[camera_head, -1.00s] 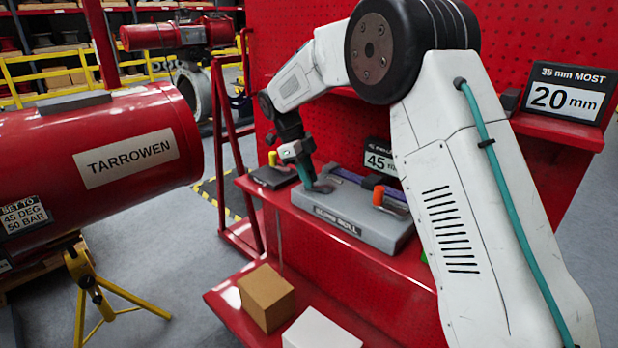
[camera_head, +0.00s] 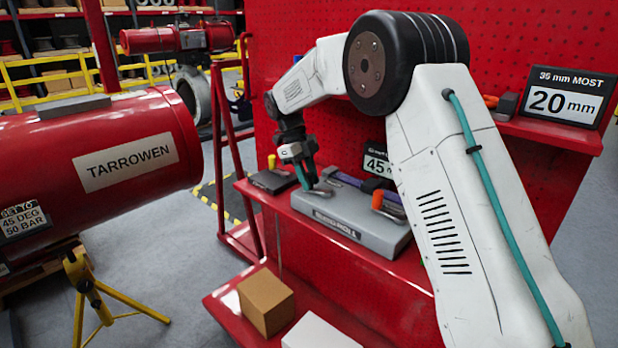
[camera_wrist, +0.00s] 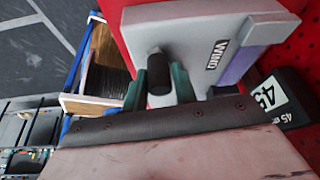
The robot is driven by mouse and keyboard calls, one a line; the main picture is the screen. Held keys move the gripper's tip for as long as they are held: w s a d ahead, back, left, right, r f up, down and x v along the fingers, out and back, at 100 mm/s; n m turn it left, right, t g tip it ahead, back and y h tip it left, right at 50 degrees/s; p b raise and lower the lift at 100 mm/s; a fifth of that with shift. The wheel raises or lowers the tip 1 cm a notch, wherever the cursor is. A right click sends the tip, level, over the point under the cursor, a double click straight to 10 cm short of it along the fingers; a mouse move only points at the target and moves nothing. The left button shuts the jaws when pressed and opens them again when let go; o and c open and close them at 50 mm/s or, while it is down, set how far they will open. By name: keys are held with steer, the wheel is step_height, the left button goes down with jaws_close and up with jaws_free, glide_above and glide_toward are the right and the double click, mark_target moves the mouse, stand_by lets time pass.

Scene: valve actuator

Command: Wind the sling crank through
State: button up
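The sling winder is a grey block (camera_head: 352,229) on the red bench shelf in the head view, with a purple sling (camera_head: 346,179) on top and an orange-tipped part (camera_head: 377,199) at its right. In the wrist view its grey body (camera_wrist: 185,30) carries a "WIND" label. A black cylindrical crank grip (camera_wrist: 158,74) stands between the teal fingers of my gripper (camera_wrist: 158,88), which look closed against its sides. In the head view my gripper (camera_head: 306,180) points down at the block's left end; the crank there is small and partly hidden.
A "45" sign (camera_head: 375,164) stands behind the block, partly hidden by my arm. A dark box (camera_head: 272,181) lies left of it. A cardboard box (camera_head: 266,301) and a white box (camera_head: 320,333) sit on the lower shelf. The red TARROWEN cylinder (camera_head: 100,130) is at left.

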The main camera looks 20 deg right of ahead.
steer(key=shift+o, duration=1.3)
steer(key=v, duration=0.7)
steer(key=shift+w+r, duration=0.2)
steer(key=shift+r, duration=0.15)
steer(key=shift+a, duration=0.1)
